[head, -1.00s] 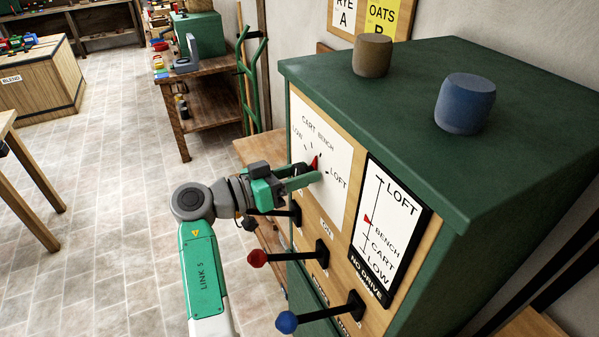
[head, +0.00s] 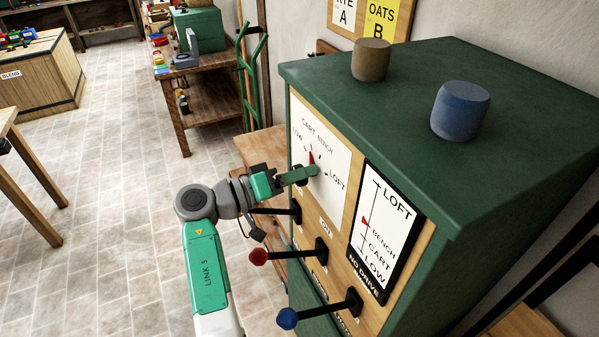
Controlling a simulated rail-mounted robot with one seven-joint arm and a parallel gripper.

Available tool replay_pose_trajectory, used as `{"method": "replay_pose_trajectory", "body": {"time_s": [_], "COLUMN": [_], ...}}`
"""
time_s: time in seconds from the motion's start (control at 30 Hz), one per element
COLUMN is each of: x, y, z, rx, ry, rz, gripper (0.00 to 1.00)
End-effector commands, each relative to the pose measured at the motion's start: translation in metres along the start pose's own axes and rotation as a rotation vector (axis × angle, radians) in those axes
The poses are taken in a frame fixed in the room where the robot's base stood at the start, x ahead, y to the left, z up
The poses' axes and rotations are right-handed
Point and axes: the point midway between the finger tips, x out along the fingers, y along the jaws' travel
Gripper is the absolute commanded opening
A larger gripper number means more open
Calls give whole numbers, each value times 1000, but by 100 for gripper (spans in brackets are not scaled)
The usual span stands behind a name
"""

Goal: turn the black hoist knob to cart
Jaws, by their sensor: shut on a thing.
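The hoist dial (head: 335,160) is a white plate on the front of the green cabinet, marked LOW, CART, BENCH and LOFT. Its red pointer (head: 312,158) points up and slightly left, close to the CART tick. My gripper (head: 308,174) is shut at the dial's centre, on the black knob, which its green fingers hide almost wholly. To the right, the level gauge (head: 398,215) has a red marker (head: 366,222) near BENCH and a NO DRIVE label.
Below the dial, a black lever (head: 275,211), a red-knobbed lever (head: 259,257) and a blue-knobbed lever (head: 288,319) stick out near my arm. A brown cylinder (head: 371,60) and a blue cylinder (head: 460,111) stand on the cabinet (head: 400,90). Open floor lies left.

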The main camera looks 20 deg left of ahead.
Motion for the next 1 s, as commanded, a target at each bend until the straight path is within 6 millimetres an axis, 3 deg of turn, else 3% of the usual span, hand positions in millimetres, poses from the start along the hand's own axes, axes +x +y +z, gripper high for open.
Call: {"method": "replay_pose_trajectory", "body": {"time_s": [0.43,0.47,0.53,0.83,1.0], "x": [0,0,0,-2,-32], "y": [0,0,0,0,-2], "z": [0,0,0,0,0], "rx": [-8,-7,-7,-7,-7], "ry": [1,1,1,1,5], "rz": [1,1,1,0,-2], "gripper": [19,47,61,63,63]}}
